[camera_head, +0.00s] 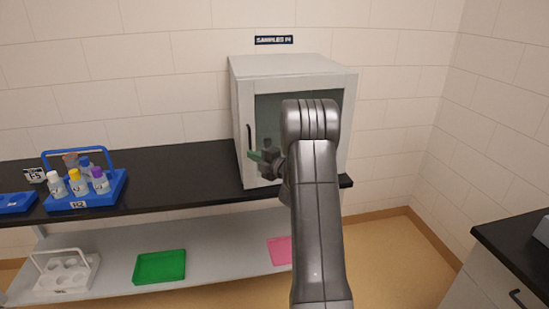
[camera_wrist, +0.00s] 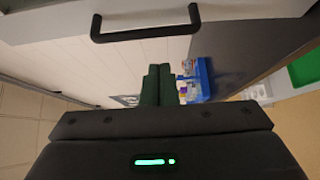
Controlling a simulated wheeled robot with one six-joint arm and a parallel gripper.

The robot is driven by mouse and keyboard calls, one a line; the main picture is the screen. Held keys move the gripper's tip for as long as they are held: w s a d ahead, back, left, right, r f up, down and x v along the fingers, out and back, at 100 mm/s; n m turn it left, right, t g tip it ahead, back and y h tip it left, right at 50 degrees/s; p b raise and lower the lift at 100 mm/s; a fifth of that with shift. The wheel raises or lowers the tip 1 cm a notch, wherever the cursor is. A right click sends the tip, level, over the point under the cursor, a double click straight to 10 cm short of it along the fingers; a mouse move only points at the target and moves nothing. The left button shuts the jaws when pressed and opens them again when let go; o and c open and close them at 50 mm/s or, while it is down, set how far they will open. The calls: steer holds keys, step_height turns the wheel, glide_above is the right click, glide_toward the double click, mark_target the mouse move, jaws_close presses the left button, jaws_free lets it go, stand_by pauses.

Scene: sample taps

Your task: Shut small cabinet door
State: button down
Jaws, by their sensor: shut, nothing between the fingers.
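The small cabinet (camera_head: 285,66) is pale grey and stands on the black counter against the wall. Its door (camera_head: 300,88) has a pale frame, a dark glass pane and a black handle (camera_head: 249,137) at the left. The door looks flush with the cabinet front; I cannot tell whether a small gap is left. My gripper (camera_head: 255,156) is in front of the door's left side, just below the handle, with its green fingers together and empty. In the wrist view the handle (camera_wrist: 145,35) is above the shut fingers (camera_wrist: 158,88), apart from them. My arm hides the door's right part.
A blue carrier (camera_head: 108,190) with several capped bottles stands on the counter (camera_head: 185,175) at left, beside a blue tray (camera_head: 14,203). The shelf below holds a white rack (camera_head: 68,275), a green tray (camera_head: 160,266) and a pink tray (camera_head: 280,251). Another dark-topped counter (camera_head: 520,240) is at right.

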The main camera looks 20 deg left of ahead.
steer(key=shift+w+a+p, duration=0.15)
steer(key=shift+w+p, duration=0.05)
steer(key=shift+w, duration=0.45)
steer(key=shift+w+a+p, duration=0.15)
steer(key=shift+w+p, duration=0.05)
steer(key=shift+w, duration=0.4)
